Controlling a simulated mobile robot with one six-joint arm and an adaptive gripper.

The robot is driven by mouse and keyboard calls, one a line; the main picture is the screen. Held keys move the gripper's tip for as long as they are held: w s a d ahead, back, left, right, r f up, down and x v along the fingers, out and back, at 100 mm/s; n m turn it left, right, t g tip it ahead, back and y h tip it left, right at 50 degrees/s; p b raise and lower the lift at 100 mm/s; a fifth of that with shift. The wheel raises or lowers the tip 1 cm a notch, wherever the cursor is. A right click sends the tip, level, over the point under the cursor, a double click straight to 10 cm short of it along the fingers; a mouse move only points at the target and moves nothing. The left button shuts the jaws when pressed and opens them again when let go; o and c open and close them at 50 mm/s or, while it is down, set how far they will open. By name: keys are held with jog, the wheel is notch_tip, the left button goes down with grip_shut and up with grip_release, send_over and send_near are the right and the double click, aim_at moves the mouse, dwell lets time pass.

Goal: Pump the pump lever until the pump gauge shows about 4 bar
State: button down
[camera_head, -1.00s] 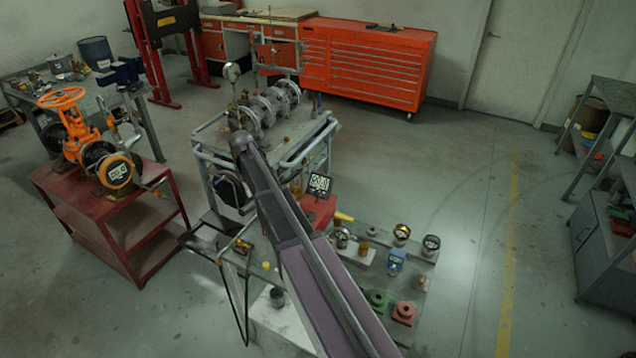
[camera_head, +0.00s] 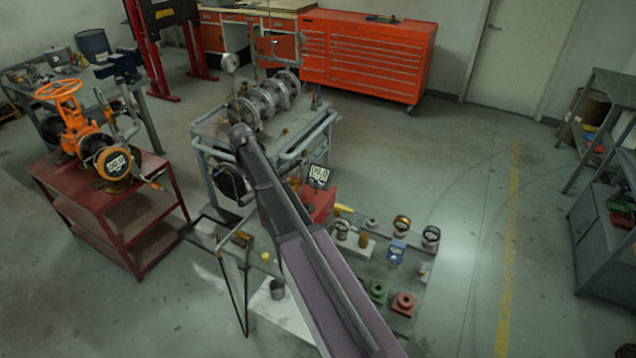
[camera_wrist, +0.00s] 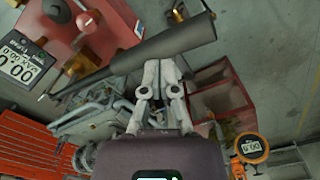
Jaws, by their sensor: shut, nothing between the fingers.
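The pump lever (camera_wrist: 150,55) is a dark bar with a thick grip, crossing the upper middle of the wrist view. My gripper (camera_wrist: 161,66) is shut and empty, its fingertips at the lever's lower edge in the picture. I cannot tell whether they touch it. The red pump body (camera_wrist: 85,22) is at the upper left, and also shows in the head view (camera_head: 322,200), partly behind my arm. The pump gauge (camera_wrist: 20,66) has a square display with digits that look like zeros; in the head view (camera_head: 319,175) they are too small to read. My gripper is hidden in the head view.
A pipe-and-flange assembly stands on a grey bench (camera_head: 210,140). An orange valve (camera_head: 80,130) is on a red cart (camera_head: 150,215) at left. Several small gauges and fittings, including a blue device (camera_head: 397,251), lie right of my arm. The floor at right is open.

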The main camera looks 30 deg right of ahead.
aim_at(251, 193)
notch_tip(251, 193, down, 11)
jog(key=b, duration=1)
jog(key=shift+b, duration=0.3)
dwell(0.7)
notch_tip(251, 193, up, 10)
jog(key=p, duration=1)
jog(key=shift+r, duration=0.1)
jog(key=shift+f, duration=0.25)
dwell(1.3)
jog(key=shift+f+b, duration=2.1)
jog(key=shift+b, duration=0.15)
notch_tip(251, 193, up, 5)
jog(key=p, duration=0.4)
jog(key=shift+f+p, duration=0.15)
jog(key=shift+p, duration=0.2)
